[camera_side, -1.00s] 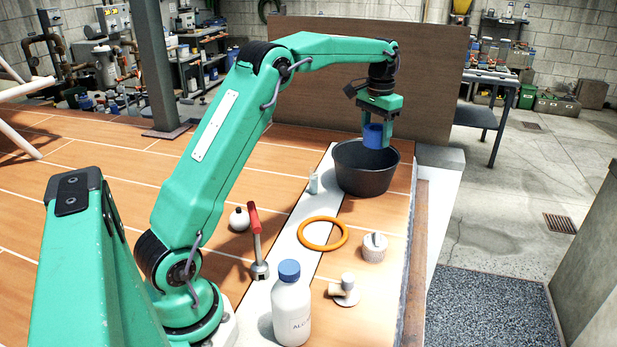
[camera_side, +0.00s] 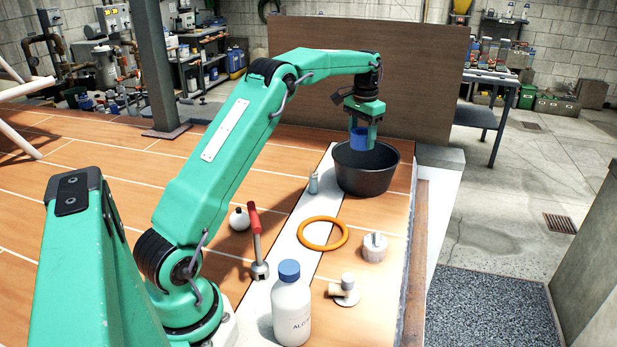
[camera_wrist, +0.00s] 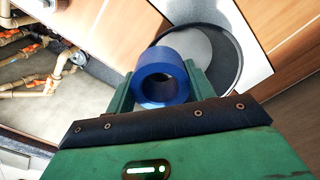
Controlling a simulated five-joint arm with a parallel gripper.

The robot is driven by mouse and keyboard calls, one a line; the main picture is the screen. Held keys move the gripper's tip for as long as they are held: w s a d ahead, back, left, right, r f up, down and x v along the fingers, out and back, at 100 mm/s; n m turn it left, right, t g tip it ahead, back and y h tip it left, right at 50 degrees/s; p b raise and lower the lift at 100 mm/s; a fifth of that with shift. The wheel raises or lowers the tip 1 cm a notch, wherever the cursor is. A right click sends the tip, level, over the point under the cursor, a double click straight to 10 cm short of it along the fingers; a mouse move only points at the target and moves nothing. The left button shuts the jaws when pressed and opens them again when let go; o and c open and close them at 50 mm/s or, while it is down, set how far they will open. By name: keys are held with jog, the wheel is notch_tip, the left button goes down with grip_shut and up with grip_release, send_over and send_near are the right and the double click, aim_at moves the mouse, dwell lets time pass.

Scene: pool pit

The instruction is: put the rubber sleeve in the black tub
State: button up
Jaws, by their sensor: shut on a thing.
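The rubber sleeve is a short blue tube (camera_side: 359,138), and my gripper (camera_side: 362,138) is shut on it. It also shows in the wrist view (camera_wrist: 162,78), with its open end facing the camera between the two green fingers (camera_wrist: 158,85). The black tub (camera_side: 366,181) stands on the white strip and wood deck at the back right in the side view. The gripper holds the sleeve above the tub's opening, toward its rear left in the side view. In the wrist view the tub's rim (camera_wrist: 240,62) shows behind and to the right of the sleeve.
An orange ring (camera_side: 323,246), a white ribbed cap (camera_side: 374,248), a metal fitting (camera_side: 345,291), a white bottle (camera_side: 291,308), a red-handled tool (camera_side: 256,232), a white ball (camera_side: 239,219) and a small grey cylinder (camera_side: 313,184) stand nearer. A brown panel (camera_side: 430,80) rises behind the tub.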

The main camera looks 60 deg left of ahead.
aim_at(354, 137)
jog(key=a+f, duration=0.1)
jog(key=a, duration=0.1)
jog(key=a+f, duration=0.1)
jog(key=shift+w+a, duration=0.1)
jog(key=shift+a, duration=0.25)
jog(key=shift+f, duration=0.15)
jog(key=shift+f, duration=1.9)
jog(key=shift+f, duration=0.6)
jog(key=o, duration=1.2)
jog(key=shift+c, duration=0.2)
jog(key=shift+r, duration=0.1)
